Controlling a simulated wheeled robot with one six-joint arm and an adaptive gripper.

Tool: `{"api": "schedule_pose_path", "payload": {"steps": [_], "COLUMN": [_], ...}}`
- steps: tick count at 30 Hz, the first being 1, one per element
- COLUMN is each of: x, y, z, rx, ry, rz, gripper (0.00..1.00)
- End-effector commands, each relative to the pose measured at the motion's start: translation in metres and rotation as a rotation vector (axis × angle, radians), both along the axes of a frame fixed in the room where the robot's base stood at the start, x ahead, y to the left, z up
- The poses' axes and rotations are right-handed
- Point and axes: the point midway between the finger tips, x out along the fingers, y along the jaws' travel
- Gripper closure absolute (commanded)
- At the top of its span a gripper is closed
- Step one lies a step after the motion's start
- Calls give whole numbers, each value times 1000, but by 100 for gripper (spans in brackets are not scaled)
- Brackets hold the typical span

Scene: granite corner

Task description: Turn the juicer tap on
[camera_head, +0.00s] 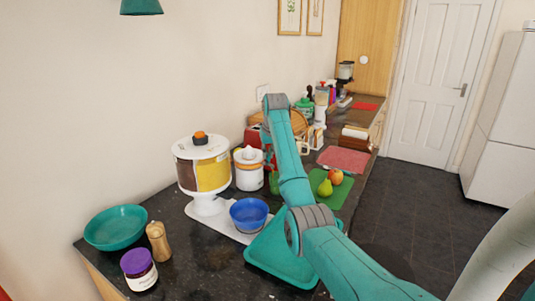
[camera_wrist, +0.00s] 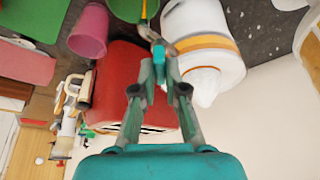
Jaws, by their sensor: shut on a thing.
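The juicer (camera_head: 249,175) is a white body with an orange band and a white cone on top, standing on the dark counter beside the wall. It also shows in the wrist view (camera_wrist: 217,65), at the upper right. Its tap (camera_wrist: 154,33) is a small greyish piece sticking out of the juicer's side. My gripper (camera_wrist: 159,52) is at the tap, with its fingertips closed together on it. In the head view my arm link covers part of this area and the fingertips cannot be made out clearly.
A red appliance (camera_wrist: 130,85) stands close beside my fingers. A pink cup (camera_wrist: 89,31) is near. The cereal dispenser (camera_head: 204,145) is left of the juicer, a blue bowl (camera_head: 249,214) in front. A green board (camera_head: 335,196) holds fruit to the right.

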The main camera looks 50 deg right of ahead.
Motion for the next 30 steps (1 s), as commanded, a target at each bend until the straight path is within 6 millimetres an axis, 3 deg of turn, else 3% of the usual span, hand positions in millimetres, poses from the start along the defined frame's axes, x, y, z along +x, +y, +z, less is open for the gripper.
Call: {"api": "schedule_pose_path", "payload": {"steps": [18,30], "x": [-1,-1], "y": [-3,-4], "z": [1,1], "rx": [1,-1], "ry": [0,0], "rz": [551,739], "gripper": [100,100]}}
